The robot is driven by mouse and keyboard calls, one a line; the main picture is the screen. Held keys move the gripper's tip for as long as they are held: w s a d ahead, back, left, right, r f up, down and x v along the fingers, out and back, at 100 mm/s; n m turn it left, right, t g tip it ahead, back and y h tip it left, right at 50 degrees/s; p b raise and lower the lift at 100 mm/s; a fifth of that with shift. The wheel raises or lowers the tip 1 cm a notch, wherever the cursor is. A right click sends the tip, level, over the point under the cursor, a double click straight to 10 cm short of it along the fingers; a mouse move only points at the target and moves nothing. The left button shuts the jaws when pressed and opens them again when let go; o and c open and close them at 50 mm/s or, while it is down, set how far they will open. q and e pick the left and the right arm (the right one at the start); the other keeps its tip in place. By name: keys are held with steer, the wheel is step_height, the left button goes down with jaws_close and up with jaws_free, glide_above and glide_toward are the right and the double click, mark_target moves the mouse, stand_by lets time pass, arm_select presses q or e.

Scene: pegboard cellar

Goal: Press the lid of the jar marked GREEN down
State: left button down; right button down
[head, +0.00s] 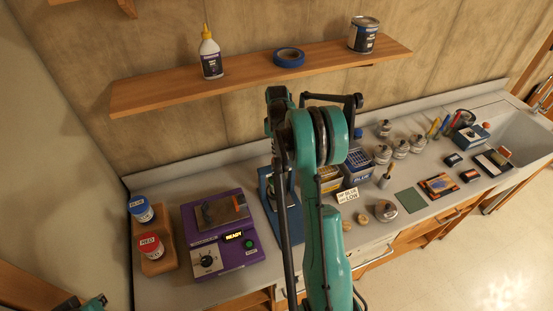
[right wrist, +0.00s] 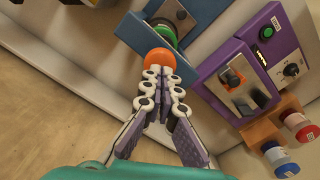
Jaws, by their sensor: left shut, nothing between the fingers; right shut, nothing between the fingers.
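A blue stand (right wrist: 140,32) holds a round green piece (right wrist: 165,34), which may be the GREEN jar's lid; no GREEN label is readable. In the head view the blue stand (head: 267,190) is partly behind my right arm, which hides the right gripper's tips and the green piece. Part of my left gripper (head: 92,303) shows at the lower left edge, away from the stand.
A purple device (head: 238,255) reading READY stands left of the blue stand. A wooden rack (head: 157,262) with a blue-lidded jar (head: 141,208) and a red-lidded jar (head: 150,246) is further left. Boxes and tins crowd the right. A shelf (head: 150,95) hangs above.

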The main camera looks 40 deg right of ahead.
steer(key=shift+f, duration=0.15)
steer(key=shift+f+b, duration=1.55)
steer(key=shift+f, duration=0.2)
steer(key=shift+r, duration=0.15)
steer(key=shift+r+p, duration=0.85)
steer(key=shift+r, duration=0.9)
steer(key=shift+r+p, duration=1.3)
steer(key=shift+r, duration=1.2)
steer(key=shift+a, duration=0.1)
